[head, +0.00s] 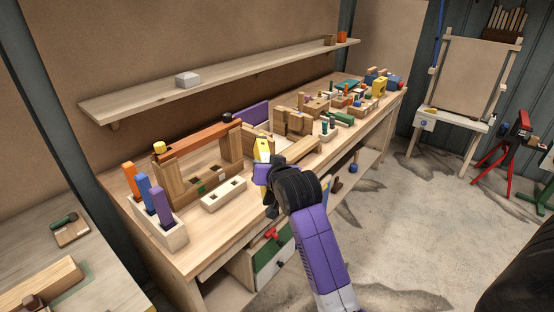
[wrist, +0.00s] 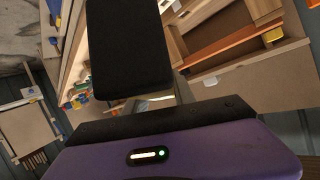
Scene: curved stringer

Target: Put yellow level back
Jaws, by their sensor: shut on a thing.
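My gripper (head: 262,172) is above the front part of the workbench, at the end of my purple and black arm. It is shut on a yellow level (head: 263,149), which stands up from the jaws in the head view. In the wrist view a small pale yellowish piece (wrist: 155,103) shows between the dark finger and the gripper body; most of it is hidden. A small yellow block (head: 160,147) sits at the left end of the orange-brown curved beam (head: 200,136). It also shows in the wrist view (wrist: 272,36).
The workbench (head: 205,235) carries wooden supports under the beam, a pale block with holes (head: 223,194) and a holder with orange, blue and purple pieces (head: 172,231). Many coloured blocks crowd the far end. A shelf (head: 240,70) runs above. Open floor lies to the right.

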